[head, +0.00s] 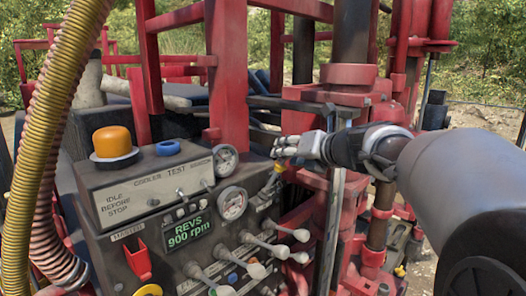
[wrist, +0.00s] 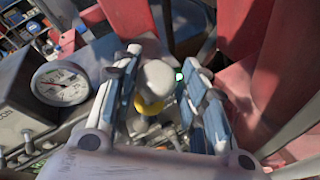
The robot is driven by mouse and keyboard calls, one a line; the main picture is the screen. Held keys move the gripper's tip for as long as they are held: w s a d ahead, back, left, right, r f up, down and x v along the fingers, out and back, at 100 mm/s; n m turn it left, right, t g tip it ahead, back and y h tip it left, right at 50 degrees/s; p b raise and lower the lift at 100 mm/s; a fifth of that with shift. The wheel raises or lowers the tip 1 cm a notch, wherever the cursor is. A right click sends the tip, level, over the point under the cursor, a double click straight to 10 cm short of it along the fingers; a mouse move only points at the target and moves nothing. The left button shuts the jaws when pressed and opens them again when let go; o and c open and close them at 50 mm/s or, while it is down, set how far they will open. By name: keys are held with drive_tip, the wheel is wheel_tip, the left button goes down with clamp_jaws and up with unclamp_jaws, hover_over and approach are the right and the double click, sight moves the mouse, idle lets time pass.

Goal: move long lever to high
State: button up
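A lever with a pale round knob and a yellow collar (head: 271,183) stands at the right end of the control panel (head: 120,240). It looks like the long lever, but no readable label confirms this. In the wrist view its knob (wrist: 155,78) lies between the two fingers of my gripper (wrist: 160,82), with gaps visible on both sides. My gripper (head: 285,147) is open, reaching in from the right just above the lever in the head view. The lever's lower end is partly hidden, and its position marks cannot be read.
Several other levers with white knobs (head: 268,246) stand close below. Gauges (head: 232,203), a green display reading "REVS 900 rpm" (head: 188,234) and an orange button (head: 112,141) are to the left. Red frame posts (head: 225,70) rise behind, and a metal upright (head: 331,225) stands close right.

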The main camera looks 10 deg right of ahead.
drive_tip(key=shift+o, duration=0.6)
drive_tip(key=shift+s+a+r, duration=0.1)
drive_tip(key=v, duration=0.7)
drive_tip(key=shift+s, duration=0.2)
